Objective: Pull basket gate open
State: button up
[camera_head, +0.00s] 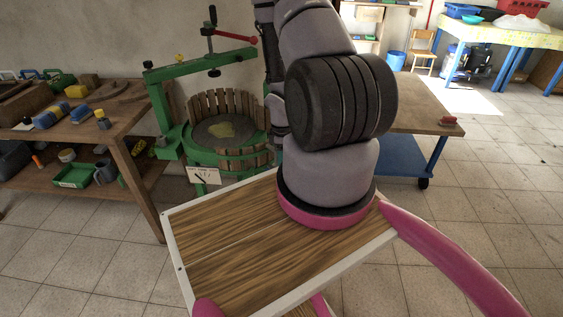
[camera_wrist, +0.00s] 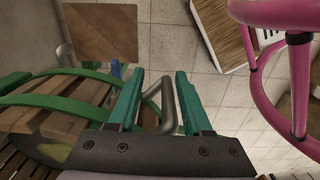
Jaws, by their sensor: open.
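The basket (camera_head: 212,103), a ring of upright wooden slats on a green press frame, stands left of my arm in the head view. A short slatted section at its front right (camera_head: 236,158) looks like the gate. I cannot tell whether it is ajar. In the wrist view, slats with green bands (camera_wrist: 62,122) fill the left side. My gripper (camera_wrist: 159,76) is open, its two teal fingers on either side of a bent grey metal handle (camera_wrist: 168,108). I cannot tell whether either finger touches it. My arm hides the gripper in the head view.
A wooden workbench (camera_head: 125,128) with tools stands left of the press (camera_head: 160,112). A wood-topped table with blue legs (camera_head: 425,108) stands behind my arm on the right. Tiled floor (camera_head: 480,200) is clear to the right.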

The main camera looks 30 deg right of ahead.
notch_tip(320, 180, up, 10)
jog(key=shift+r, duration=0.15)
dwell(0.7)
jog(key=w+a+r+m+t, duration=0.1)
jog(key=r+m, duration=0.1)
jog(key=r, duration=0.6)
jog(key=w+a+r+m+t+h, duration=0.1)
jog(key=r+m, duration=0.2)
jog(key=r, duration=0.5)
jog(key=w+a+r+m+t, duration=0.1)
jog(key=r+m, duration=0.1)
jog(key=r, duration=0.7)
jog(key=s+a+r+m+t+y, duration=0.1)
jog(key=s+a+r+m+t, duration=0.1)
jog(key=s+a+r, duration=0.4)
jog(key=s+a+r+m+t+y, duration=0.2)
jog(key=s+a+r+m, duration=0.3)
jog(key=r, duration=0.8)
jog(key=shift+s+a+r+m, duration=0.3)
jog(key=shift+s+a, duration=0.4)
jog(key=shift+s, duration=0.25)
